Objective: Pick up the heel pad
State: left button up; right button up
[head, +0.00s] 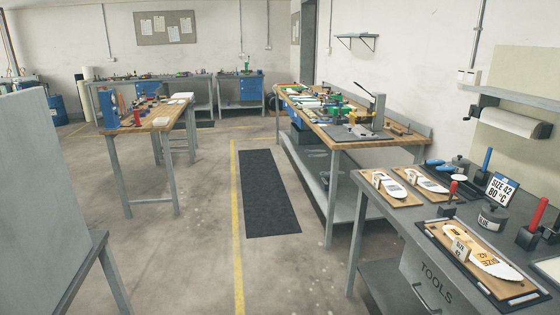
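I cannot single out the heel pad for certain at this distance. White insoles lie on wooden boards on the grey bench at the right: one insole (393,188) and another insole (428,183) towards the back, and a larger white insole with yellow markings (493,263) on a board in a dark tray (440,236) nearer me. A small upright size tag (461,248) stands at the near insole's left end. Neither of my grippers shows in the head view.
The grey bench (408,213) also carries a dark pot (492,217), a "SIZE 42 80 °C" sign (503,189) and red- and blue-handled tools. A cluttered wooden workbench (345,143) stands behind it. Floor around the black mat (268,190) is clear. A grey panel (45,190) stands at left.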

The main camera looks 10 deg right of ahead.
aim_at(457, 177)
jog(key=i+z, duration=0.1)
jog(key=i, duration=0.35)
jog(key=i+j+z, duration=0.15)
jog(key=i, duration=0.25)
jog(key=i+j+z, duration=0.1)
jog(key=i, duration=0.35)
jog(key=i+j+z, duration=0.1)
jog(key=i, duration=0.35)
jog(key=i+j+z, duration=0.2)
jog(key=i+z, duration=0.15)
jog(key=z, duration=0.15)
jog(key=i+j+z, duration=0.3)
jog(key=z, duration=0.2)
jog(key=i+j+z, duration=0.2)
jog(key=j+z, duration=0.25)
jog(key=i+j+z, duration=0.15)
jog(key=j+z, duration=0.35)
